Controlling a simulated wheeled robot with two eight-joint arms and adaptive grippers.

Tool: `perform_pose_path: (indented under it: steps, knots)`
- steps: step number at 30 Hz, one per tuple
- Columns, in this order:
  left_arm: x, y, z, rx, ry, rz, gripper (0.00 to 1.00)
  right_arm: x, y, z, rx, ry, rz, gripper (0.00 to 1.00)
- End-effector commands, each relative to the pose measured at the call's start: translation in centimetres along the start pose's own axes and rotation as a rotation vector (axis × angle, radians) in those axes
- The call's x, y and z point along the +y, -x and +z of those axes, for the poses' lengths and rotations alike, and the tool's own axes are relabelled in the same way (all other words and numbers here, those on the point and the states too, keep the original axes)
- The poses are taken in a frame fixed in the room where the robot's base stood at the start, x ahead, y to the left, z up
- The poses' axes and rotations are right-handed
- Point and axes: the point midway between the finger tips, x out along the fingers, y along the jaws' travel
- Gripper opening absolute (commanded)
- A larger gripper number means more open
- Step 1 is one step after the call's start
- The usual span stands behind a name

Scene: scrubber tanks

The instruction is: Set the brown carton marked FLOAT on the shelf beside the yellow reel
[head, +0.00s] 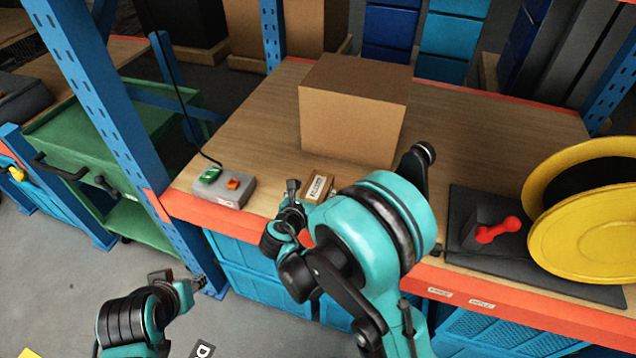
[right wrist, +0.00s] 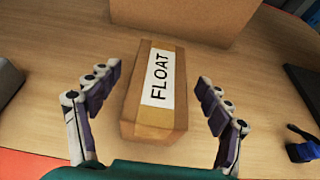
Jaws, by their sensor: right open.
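The brown carton marked FLOAT (head: 319,185) lies on the wooden shelf (head: 480,118) near its orange front edge, in front of a large box. My right arm partly hides it in the head view. In the right wrist view the carton (right wrist: 155,92) lies between the spread fingers of my open right gripper (right wrist: 157,77), with a gap on each side. The yellow reel (head: 575,238) stands at the shelf's right on a dark mat. My left gripper (head: 183,287) is low at the left, away from the shelf; its jaw state is unclear.
A large plain cardboard box (head: 352,115) stands behind the carton. A grey switch box (head: 232,191) with green and orange buttons sits to the left. A red-handled object (head: 497,229) is on the dark mat (head: 463,205) beside the reel. A blue upright (head: 110,110) borders the left.

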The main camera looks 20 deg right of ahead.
Motion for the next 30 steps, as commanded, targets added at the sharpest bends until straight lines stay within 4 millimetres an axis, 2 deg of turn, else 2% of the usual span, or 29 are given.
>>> perform_pose_path:
  steps: [1,3,9,14,17,20,23,30]
  knots:
    - [0.0,0.6,-0.4,0.0,0.0,0.0,0.39,0.1,1.5,0.3,0.0,0.003,0.004,0.79]
    - [0.0,0.9,-0.7,0.0,0.0,0.0,0.39,0.1,3.0,0.3,-0.001,0.003,0.004,0.79]
    - [0.0,1.6,-1.1,0.0,0.0,0.0,0.39,0.1,6.3,0.2,0.0,0.001,0.003,0.79]
    - [0.0,1.8,-1.2,0.0,0.0,0.0,0.39,-0.3,7.3,0.2,0.009,-0.023,-0.002,0.79]
    - [0.0,1.7,-1.2,0.0,0.0,0.0,0.39,-1.4,7.3,0.6,0.059,-0.145,-0.014,0.79]
    - [0.0,1.7,-1.2,0.0,0.0,0.0,0.39,-3.6,7.5,1.1,0.154,-0.395,-0.043,0.79]
    - [0.0,1.7,-1.2,0.0,0.0,0.0,0.39,-6.4,8.2,1.6,0.269,-0.737,-0.103,0.79]
    - [0.0,1.7,-1.2,0.0,0.0,0.0,0.39,-11.9,12.6,1.6,0.491,-1.616,-0.34,0.79]
